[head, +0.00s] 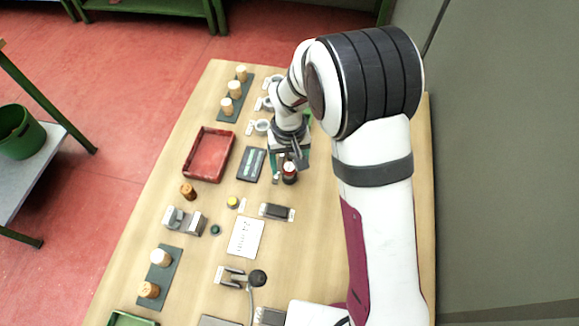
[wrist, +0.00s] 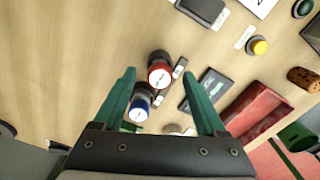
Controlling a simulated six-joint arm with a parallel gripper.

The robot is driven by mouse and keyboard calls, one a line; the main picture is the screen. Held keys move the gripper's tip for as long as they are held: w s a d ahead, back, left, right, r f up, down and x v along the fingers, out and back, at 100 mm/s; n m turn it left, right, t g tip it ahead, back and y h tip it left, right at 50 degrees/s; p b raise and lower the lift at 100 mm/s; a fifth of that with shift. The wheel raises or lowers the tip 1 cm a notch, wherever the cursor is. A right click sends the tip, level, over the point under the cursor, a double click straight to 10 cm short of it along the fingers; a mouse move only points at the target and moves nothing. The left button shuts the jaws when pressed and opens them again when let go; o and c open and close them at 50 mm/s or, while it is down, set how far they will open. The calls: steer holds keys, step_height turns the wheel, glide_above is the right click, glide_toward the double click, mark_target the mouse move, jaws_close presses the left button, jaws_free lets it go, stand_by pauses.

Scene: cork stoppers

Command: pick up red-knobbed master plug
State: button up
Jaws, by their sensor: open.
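The red-knobbed master plug (wrist: 160,73) stands on the wooden table, with a red rim, a pale top and a dark body. It also shows in the head view (head: 289,170), partly covered by my gripper. A blue-knobbed plug (wrist: 138,111) stands close beside it, nearer the gripper's base in the wrist view. Small labelled tags lie next to both plugs. My gripper (wrist: 160,78) is open, its two green fingers apart.
A red tray (head: 185,165), a dark panel (head: 251,164) and a brown cork (head: 188,191) are nearby. Racks with pale stoppers stand at the back (head: 222,116) and front left (head: 172,275). A yellow button (head: 233,202) and white sheet (head: 245,238) lie nearer. A wall borders the right.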

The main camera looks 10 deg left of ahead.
steer(key=shift+f, duration=0.85)
jaws_close()
steer(key=shift+r, duration=0.1)
